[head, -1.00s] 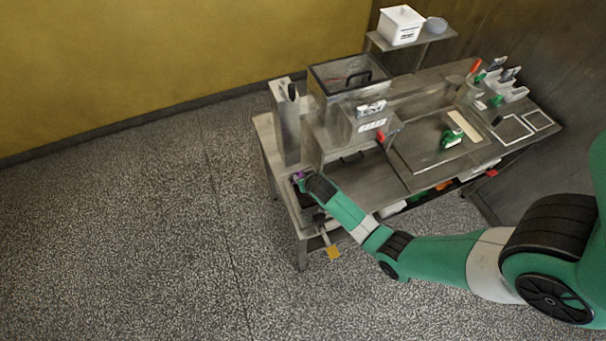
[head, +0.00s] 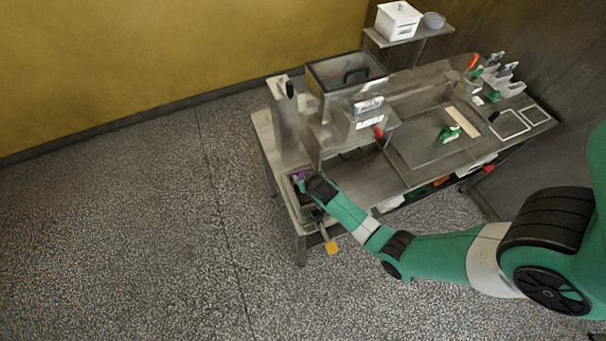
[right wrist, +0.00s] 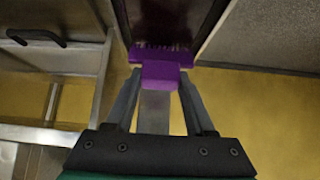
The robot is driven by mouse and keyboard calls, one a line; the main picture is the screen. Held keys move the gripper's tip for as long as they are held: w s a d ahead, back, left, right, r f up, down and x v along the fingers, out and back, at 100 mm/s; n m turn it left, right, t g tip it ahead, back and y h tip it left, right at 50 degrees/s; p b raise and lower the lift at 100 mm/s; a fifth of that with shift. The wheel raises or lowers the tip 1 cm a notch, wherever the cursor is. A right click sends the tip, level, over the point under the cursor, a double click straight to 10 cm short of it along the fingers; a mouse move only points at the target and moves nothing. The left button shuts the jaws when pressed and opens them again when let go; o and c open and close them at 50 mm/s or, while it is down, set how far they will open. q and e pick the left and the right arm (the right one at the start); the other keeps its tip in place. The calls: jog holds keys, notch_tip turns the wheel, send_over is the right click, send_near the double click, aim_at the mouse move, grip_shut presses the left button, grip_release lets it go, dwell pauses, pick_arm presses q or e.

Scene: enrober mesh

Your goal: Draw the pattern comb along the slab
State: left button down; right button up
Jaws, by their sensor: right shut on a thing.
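The purple pattern comb (right wrist: 160,72) is between the fingertips of my right gripper (right wrist: 160,80), which is shut on it. Its row of teeth faces a dark brown slab (right wrist: 175,18) in the right wrist view. The teeth are at the slab's near end; whether they touch it I cannot tell. In the head view the comb (head: 299,177) is a small purple spot at the left end of the steel bench, beside my right gripper (head: 308,183). My arm hides much of the slab there. My left gripper is not in view.
A steel post (head: 283,125) and an open steel tank (head: 345,75) stand behind the gripper. A yellow tag (head: 332,248) hangs at the bench's front edge. A green-handled tool (head: 448,133) lies on the plate to the right. Floor left of the bench is clear.

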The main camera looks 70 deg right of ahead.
jog(key=shift+s+a, duration=0.15)
jog(key=shift+s+a+f, duration=0.1)
jog(key=shift+s, duration=0.05)
jog(key=shift+s+a+p, duration=0.55)
dwell(0.6)
jog(key=shift+s+a, duration=0.15)
jog(key=shift+s+a, duration=0.15)
jog(key=shift+a, duration=0.05)
jog(key=shift+s+a+p, duration=0.3)
jog(key=shift+s+a, duration=0.05)
jog(key=shift+s, duration=0.05)
dwell(0.5)
jog(key=shift+s+a, duration=0.1)
jog(key=shift+a, duration=0.05)
jog(key=shift+s+a, duration=0.1)
jog(key=shift+s+a, duration=0.15)
